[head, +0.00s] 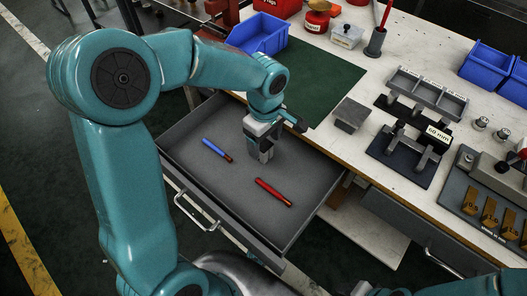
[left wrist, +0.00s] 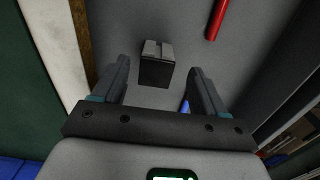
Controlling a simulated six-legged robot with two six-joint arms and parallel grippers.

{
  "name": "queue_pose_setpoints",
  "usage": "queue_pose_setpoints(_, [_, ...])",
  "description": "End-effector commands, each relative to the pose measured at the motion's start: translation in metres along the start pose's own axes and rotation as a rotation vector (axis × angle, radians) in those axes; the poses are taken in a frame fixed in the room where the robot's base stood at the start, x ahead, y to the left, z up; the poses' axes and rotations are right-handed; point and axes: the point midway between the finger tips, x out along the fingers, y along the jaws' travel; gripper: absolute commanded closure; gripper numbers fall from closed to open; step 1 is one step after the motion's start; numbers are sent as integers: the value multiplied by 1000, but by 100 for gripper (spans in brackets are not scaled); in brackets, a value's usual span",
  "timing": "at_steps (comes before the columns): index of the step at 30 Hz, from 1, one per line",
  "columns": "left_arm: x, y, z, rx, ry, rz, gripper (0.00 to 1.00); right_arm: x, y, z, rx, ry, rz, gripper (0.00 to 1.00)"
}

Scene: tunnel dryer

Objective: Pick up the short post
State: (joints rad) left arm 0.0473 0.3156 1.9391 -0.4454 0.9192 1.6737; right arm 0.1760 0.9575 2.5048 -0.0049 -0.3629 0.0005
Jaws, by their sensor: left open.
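A short dark grey block with a lighter, notched top (left wrist: 156,64), which looks like the short post, stands on the drawer floor in the left wrist view. My left gripper (left wrist: 160,85) is open, its two fingers to either side of and a little short of the block, with gaps on both sides. In the head view my left gripper (head: 262,150) points down into the open drawer near its table side. There the block is mostly hidden by the gripper or cannot be told apart from it. My right gripper is not in view.
The open grey drawer (head: 185,165) also holds a blue marker (head: 216,149) and a red marker (head: 272,192). On the bench are a green mat (head: 325,85), a grey block (head: 350,115), a dark fixture with a 60 mm label (head: 438,134) and blue bins (head: 258,35).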

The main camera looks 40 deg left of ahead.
Motion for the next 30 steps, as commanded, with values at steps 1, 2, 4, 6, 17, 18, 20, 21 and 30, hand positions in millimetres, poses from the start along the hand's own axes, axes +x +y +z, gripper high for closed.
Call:
queue_pose_setpoints(1, [11,0,0,0,-1,-4,28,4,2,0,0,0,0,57])
queue_pose_setpoints(2, [16,1,0,0,-1,-4,28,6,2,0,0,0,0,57])
queue_pose_setpoints(4, [29,3,0,1,-1,-4,28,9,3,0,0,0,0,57])
queue_pose_setpoints(6, [38,3,-1,1,0,-3,28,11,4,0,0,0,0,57])
queue_pose_setpoints(17, [46,4,0,0,0,-1,34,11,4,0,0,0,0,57])
queue_pose_setpoints(18, [46,4,0,0,0,0,47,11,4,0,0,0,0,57])
queue_pose_setpoints(20, [45,4,0,0,0,0,67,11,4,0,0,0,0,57])
queue_pose_setpoints(21, [45,4,0,0,0,-1,80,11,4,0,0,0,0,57])
queue_pose_setpoints(30, [44,4,0,0,0,0,85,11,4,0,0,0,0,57])
